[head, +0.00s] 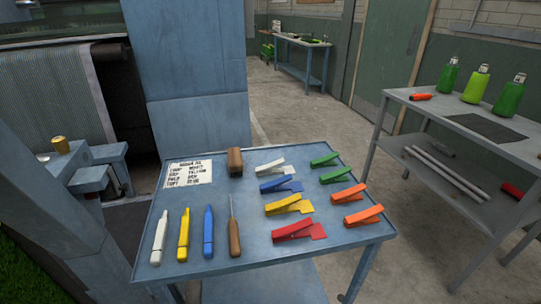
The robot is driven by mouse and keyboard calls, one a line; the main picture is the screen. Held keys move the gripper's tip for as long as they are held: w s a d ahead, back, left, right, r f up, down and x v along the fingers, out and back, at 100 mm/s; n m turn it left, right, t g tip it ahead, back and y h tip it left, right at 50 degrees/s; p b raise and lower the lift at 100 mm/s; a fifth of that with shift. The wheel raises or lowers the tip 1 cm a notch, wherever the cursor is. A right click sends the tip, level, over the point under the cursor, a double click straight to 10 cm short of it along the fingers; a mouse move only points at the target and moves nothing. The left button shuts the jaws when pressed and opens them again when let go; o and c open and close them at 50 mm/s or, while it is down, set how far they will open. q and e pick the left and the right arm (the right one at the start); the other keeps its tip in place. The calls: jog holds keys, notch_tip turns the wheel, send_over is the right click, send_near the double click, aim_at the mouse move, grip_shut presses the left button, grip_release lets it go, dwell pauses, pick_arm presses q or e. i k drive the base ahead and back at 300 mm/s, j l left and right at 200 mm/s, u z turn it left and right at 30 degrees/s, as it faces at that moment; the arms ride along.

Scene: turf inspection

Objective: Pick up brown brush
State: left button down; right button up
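A small brown block (235,162), which looks like the brown brush, stands near the back edge of the blue-grey table (205,275). It sits just right of a white printed sheet (188,173). Any bristles on it are too small to tell. A pointed tool with a brown wooden handle (234,238) lies nearer the front. Neither of my grippers shows in the head view.
Left of the pointed tool lie white, yellow and blue marker-like tools (183,235). Several coloured clips (289,205) fill the table's right half. A grey shelf (390,145) with green bottles (476,85) stands right. A blue column (190,60) rises behind the table.

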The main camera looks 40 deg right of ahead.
aim_at(234, 154)
jog(key=z, duration=0.85)
jog(key=u, duration=1.55)
jog(key=z, duration=1.55)
jog(key=k+j+z, duration=0.3)
jog(key=z, duration=0.15)
